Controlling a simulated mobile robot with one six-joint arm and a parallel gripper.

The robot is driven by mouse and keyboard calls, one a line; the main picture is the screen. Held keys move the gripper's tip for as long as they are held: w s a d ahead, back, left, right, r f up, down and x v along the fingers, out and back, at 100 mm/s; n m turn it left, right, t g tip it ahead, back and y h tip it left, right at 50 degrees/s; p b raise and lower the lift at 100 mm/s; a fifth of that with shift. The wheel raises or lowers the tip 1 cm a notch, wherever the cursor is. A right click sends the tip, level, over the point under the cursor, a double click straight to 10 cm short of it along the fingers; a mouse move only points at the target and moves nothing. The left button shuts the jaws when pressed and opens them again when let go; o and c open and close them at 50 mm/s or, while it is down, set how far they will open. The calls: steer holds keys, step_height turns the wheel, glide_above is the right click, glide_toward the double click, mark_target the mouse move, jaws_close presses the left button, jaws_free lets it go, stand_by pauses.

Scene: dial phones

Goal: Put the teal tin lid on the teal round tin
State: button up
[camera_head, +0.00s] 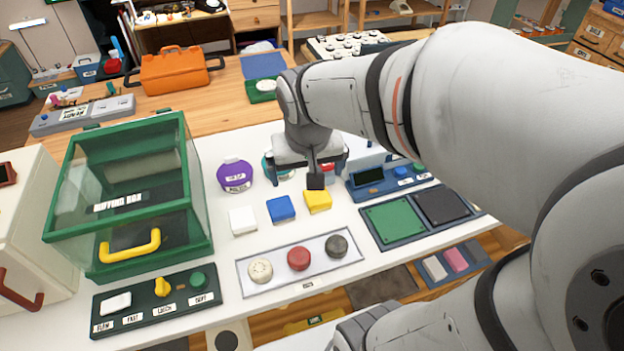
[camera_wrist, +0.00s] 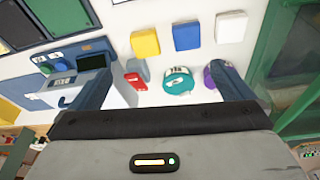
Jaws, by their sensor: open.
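A round teal piece with a pale label (camera_wrist: 178,80) lies on the white tabletop in the wrist view, between my finger sides. I take it for the teal tin; whether a lid sits on it I cannot tell. In the head view only a bit of teal (camera_head: 268,165) shows behind my gripper (camera_head: 307,172). I cannot pick out a separate teal lid in either view.
A purple round tin (camera_head: 236,175) stands left of the teal piece. A red item (camera_wrist: 135,80) lies on its other side. White (camera_head: 242,221), blue (camera_head: 280,209) and yellow (camera_head: 318,201) blocks lie in front. A green-framed glass box (camera_head: 184,165) stands left.

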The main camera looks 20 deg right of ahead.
steer(key=s+n, duration=0.1)
steer(key=s, duration=0.6)
steer(key=shift+s+f+y, duration=0.15)
steer(key=shift+f+y, duration=0.05)
steer(key=shift+y, duration=0.2)
steer(key=shift+d, duration=0.1)
stand_by(0.5)
